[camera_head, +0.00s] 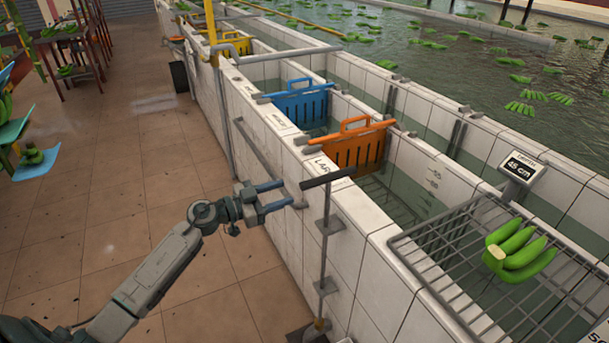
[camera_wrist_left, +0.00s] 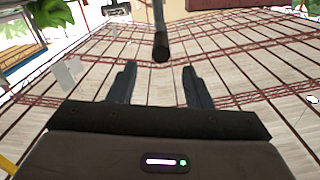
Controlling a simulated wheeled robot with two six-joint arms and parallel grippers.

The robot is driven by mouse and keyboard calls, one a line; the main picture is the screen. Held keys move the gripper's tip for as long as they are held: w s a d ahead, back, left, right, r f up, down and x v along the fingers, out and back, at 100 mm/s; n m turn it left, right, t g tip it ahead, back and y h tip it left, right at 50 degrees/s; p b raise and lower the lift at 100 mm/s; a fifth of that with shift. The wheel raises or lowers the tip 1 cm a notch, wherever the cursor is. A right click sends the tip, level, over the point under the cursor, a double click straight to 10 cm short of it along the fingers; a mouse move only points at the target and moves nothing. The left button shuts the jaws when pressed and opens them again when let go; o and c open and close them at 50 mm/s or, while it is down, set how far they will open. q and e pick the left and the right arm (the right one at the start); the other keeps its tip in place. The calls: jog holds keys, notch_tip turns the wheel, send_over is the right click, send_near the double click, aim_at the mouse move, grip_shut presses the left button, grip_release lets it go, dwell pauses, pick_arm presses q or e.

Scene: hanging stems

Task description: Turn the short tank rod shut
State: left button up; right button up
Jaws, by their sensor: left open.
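The short tank rod (camera_head: 324,245) stands upright against the outer face of the white tiled tank wall, held by brackets. Its dark crossbar handle (camera_head: 328,178) sits on top, close to the wall's upper edge. My left gripper (camera_head: 287,193) is open and empty, just left of the handle's near end, with its fingers pointing at it. A gap shows between the fingertips and the bar. In the left wrist view a dark bar end (camera_wrist_left: 161,48) lies beyond and between the two open fingers (camera_wrist_left: 160,68). My right gripper is not in view.
The tiled tank wall (camera_head: 380,285) runs along the right of the walkway. An orange gate (camera_head: 357,150) and a blue gate (camera_head: 300,103) stand in the tank. A wire rack (camera_head: 440,245) with bananas (camera_head: 520,255) is at right. The tiled floor (camera_head: 110,215) is open at left.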

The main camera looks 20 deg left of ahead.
aim_at(312, 183)
pick_arm(q)
jog(key=p+x, duration=0.2)
jog(key=x, duration=0.6)
jog(key=shift+w, duration=0.25)
jog(key=shift+w+d+p, duration=0.35)
jog(key=shift+w+d, duration=0.15)
jog(key=shift+d, duration=0.15)
jog(key=shift+a+f, duration=0.1)
jog(key=shift+c, duration=0.3)
grip_shut()
